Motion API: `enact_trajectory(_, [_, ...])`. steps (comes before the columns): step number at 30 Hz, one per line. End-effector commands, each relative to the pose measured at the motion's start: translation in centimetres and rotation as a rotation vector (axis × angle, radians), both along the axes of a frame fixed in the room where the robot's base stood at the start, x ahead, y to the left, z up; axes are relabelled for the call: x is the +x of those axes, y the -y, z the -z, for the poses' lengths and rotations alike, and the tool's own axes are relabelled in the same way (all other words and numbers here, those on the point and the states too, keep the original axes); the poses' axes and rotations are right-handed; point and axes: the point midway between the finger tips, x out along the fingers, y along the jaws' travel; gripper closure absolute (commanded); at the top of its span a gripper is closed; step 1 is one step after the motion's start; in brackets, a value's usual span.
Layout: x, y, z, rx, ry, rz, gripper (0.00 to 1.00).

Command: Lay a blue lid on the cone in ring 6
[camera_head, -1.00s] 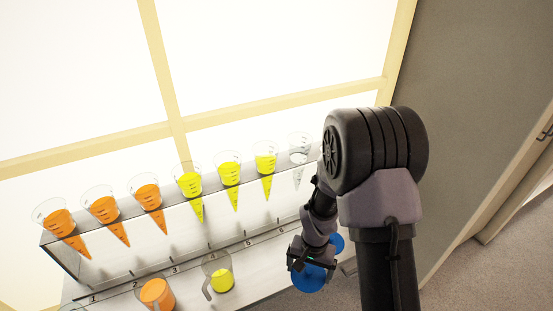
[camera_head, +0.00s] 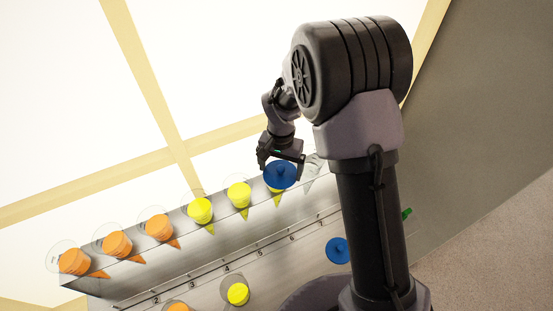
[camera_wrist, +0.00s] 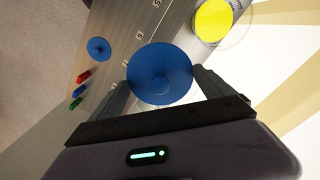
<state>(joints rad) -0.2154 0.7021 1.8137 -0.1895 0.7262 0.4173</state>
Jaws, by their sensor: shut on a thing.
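My gripper (camera_head: 281,163) is shut on a blue lid (camera_head: 281,176), a round disc with a small centre knob. The lid also shows between the fingers in the wrist view (camera_wrist: 160,75). In the head view it overlaps the top of the yellow-filled cone in ring 6 (camera_head: 278,192), whose lower part shows beneath. The lid hides that cone's rim, so I cannot tell whether they touch. The yellow cone in ring 5 (camera_head: 239,195) stands open to the left, and it shows at the top of the wrist view (camera_wrist: 212,20).
A clear, empty-looking cone (camera_head: 314,168) stands close on the right. Yellow (camera_head: 200,211) and orange (camera_head: 159,228) cones stand farther left. A second blue lid (camera_head: 338,250) lies on the lower shelf, near small red (camera_wrist: 83,76), blue and green pieces. A jug with yellow (camera_head: 238,294) stands below.

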Motion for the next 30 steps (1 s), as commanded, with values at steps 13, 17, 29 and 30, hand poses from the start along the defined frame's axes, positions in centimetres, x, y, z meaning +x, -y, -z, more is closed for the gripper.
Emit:
enact_trajectory(13, [4.4,-0.8,3.9,0.0,-0.003,0.0,0.47])
enact_trajectory(17, [4.5,-0.8,3.9,0.0,0.0,0.0,0.47])
enact_trajectory(29, [4.5,-0.8,4.3,0.0,0.0,0.0,0.0])
enact_trajectory(30, [4.5,-0.8,4.2,0.0,0.0,0.0,0.0])
